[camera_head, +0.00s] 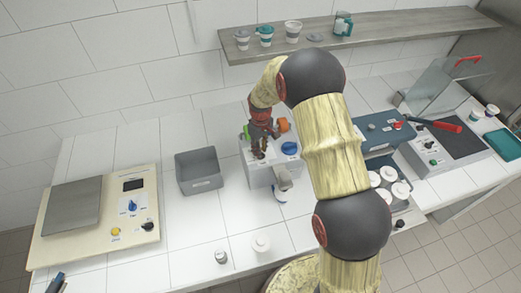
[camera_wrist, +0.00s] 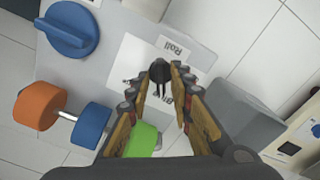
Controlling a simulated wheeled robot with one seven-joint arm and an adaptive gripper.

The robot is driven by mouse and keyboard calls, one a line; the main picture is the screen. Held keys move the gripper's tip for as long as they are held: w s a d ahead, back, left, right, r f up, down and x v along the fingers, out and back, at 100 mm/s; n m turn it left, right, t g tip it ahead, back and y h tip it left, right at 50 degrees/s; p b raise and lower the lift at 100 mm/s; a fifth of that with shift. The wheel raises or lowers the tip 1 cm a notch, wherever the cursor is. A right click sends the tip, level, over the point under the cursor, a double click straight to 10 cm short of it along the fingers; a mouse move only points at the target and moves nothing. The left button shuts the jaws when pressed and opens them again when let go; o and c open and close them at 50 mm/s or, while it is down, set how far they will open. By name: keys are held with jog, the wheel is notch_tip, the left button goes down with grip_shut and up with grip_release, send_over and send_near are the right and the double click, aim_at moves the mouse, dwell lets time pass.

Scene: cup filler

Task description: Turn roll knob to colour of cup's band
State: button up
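The filler machine (camera_head: 258,172) is a light grey box under my gripper (camera_head: 262,140). In the wrist view, a small black knob (camera_wrist: 159,71) sits by a label reading "Roll". My gripper (camera_wrist: 157,78) is open, with its fingers on either side of this knob; I cannot tell if they touch it. The orange roll (camera_wrist: 40,105), blue roll (camera_wrist: 90,125) and green roll (camera_wrist: 143,140) sit on a rod beside it. A white cup (camera_head: 280,194) with what looks like a blue band stands at the machine's front, partly hidden by the spout.
A larger blue knob (camera_head: 290,148) is on the machine. A grey bin (camera_head: 198,172) stands left of it, and a scale (camera_head: 85,210) farther left. White cups (camera_head: 388,180) stand at the right. A shelf (camera_head: 350,30) holds more cups above.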

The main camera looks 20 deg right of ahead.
jog(key=shift+o, duration=0.3)
notch_tip(320, 180, up, 12)
dwell(0.5)
dwell(0.5)
jog(key=s+r+m+t+b, duration=0.1)
jog(key=s+m+t+b, duration=0.4)
jog(key=s+b, duration=1.5)
jog(key=s+m, duration=0.1)
jog(key=s, duration=1.3)
jog(key=shift+a+r+t+b, duration=0.2)
jog(key=shift+r+t+b, duration=0.1)
jog(key=shift+b, duration=0.05)
jog(key=shift+w, duration=0.1)
